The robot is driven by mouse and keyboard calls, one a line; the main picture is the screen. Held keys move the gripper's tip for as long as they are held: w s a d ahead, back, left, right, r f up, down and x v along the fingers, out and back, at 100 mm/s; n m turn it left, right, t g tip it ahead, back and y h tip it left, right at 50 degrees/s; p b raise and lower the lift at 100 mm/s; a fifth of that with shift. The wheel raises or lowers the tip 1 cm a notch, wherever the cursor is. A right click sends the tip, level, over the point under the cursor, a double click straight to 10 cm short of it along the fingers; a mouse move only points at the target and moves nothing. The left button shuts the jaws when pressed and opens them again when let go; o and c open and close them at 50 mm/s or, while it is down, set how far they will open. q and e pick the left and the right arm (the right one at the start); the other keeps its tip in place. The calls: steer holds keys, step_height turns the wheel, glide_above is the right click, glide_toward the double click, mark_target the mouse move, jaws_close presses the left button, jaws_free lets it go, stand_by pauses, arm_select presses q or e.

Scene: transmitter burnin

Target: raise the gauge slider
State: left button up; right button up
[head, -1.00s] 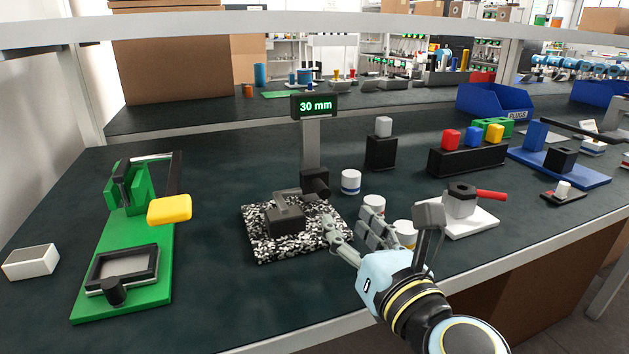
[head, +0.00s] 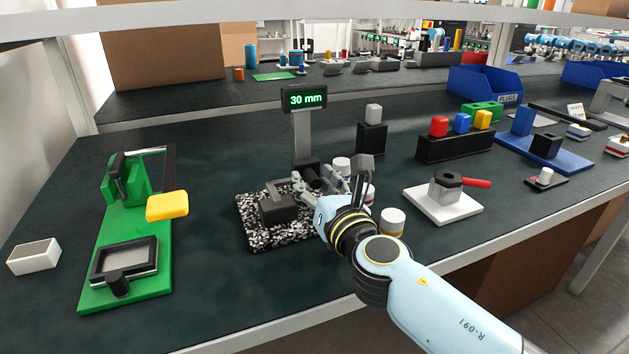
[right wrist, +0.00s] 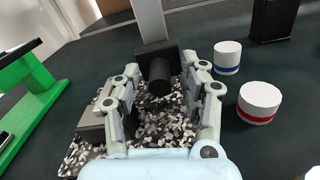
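The height gauge stands on a speckled black-and-white base (head: 250,233). Its grey column (head: 302,135) carries a display reading 30 mm (head: 304,99). The slider, a dark block with a black cylindrical knob (head: 312,172), sits low on the column above a dark grey block on the base. My right gripper (head: 322,184) is at the slider. In the right wrist view the knob (right wrist: 161,88) lies between the gripper's two spread fingers, with gaps on both sides. The fingers partly hide the slider in the head view. My left gripper is not in view.
White cylinders stand right of the gauge, one with a blue band (right wrist: 227,57) and one with a red band (right wrist: 259,101). A green fixture with a yellow handle (head: 167,206) stands to the left. A white plate with a red-handled part (head: 476,183) lies to the right.

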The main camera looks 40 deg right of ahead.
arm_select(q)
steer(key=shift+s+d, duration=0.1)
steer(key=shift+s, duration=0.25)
arm_select(e)
jaws_close()
step_height(320, 180, up, 7)
steer(key=p, duration=0.6)
steer(key=shift+f+p, duration=0.1)
steer(key=shift+p, duration=0.2)
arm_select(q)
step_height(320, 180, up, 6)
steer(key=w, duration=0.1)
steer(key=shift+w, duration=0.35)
arm_select(e)
steer(key=shift+f, duration=0.15)
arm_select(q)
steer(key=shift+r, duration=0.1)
arm_select(e)
steer(key=shift+o, duration=0.2)
jaws_free()
steer(key=shift+a, duration=0.1)
